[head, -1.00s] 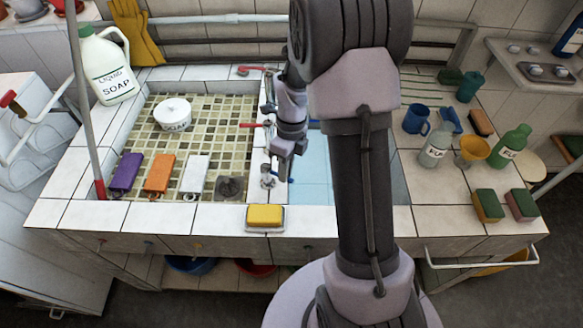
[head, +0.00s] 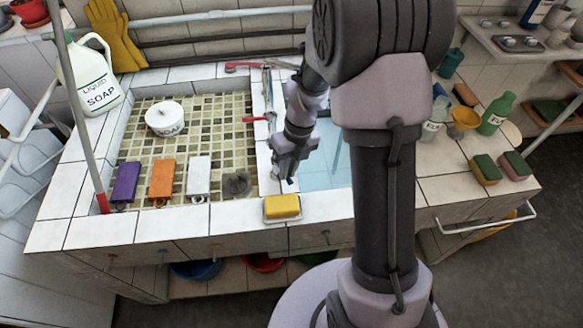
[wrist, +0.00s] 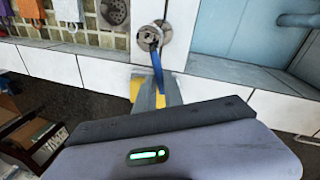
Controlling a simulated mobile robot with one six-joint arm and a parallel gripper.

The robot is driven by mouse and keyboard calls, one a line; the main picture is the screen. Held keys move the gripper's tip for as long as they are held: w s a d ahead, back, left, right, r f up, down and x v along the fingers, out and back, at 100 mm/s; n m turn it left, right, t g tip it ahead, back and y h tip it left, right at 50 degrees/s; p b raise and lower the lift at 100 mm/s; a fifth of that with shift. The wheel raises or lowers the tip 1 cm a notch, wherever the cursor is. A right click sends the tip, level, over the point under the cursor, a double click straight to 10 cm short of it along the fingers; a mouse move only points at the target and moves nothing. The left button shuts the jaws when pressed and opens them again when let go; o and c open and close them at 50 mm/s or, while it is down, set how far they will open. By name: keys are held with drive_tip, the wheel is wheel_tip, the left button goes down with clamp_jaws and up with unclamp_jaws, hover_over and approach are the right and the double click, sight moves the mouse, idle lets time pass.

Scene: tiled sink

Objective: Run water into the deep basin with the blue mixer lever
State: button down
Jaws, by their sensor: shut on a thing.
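The blue mixer lever (wrist: 157,68) slants from a round metal mixer base (wrist: 150,38) on the white tiled divider. My gripper (wrist: 156,92) is shut on the lever's near end in the wrist view. In the head view my gripper (head: 286,178) points down at the divider and hides most of this mixer. The deep basin (head: 333,130) has pale blue walls, and my arm covers its right part. It also shows in the wrist view (wrist: 225,35). A thin pale streak crosses the basin in the head view; I cannot tell whether it is water.
A yellow sponge (head: 282,206) lies on a dish at the front rim, close to my gripper. The shallow mosaic basin (head: 215,135) on the left holds purple, orange and white blocks. Bottles and sponges stand at the right.

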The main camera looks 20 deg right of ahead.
drive_tip(key=shift+a+m, duration=0.1)
drive_tip(key=shift+m, duration=0.2)
drive_tip(key=c, duration=1.5)
unclamp_jaws()
drive_tip(key=shift+o, duration=0.2)
drive_tip(key=d+r+p, duration=0.3)
drive_tip(key=r+p, duration=0.3)
drive_tip(key=r, duration=1.1)
drive_tip(key=shift+d, duration=0.2)
drive_tip(key=shift+w, duration=0.1)
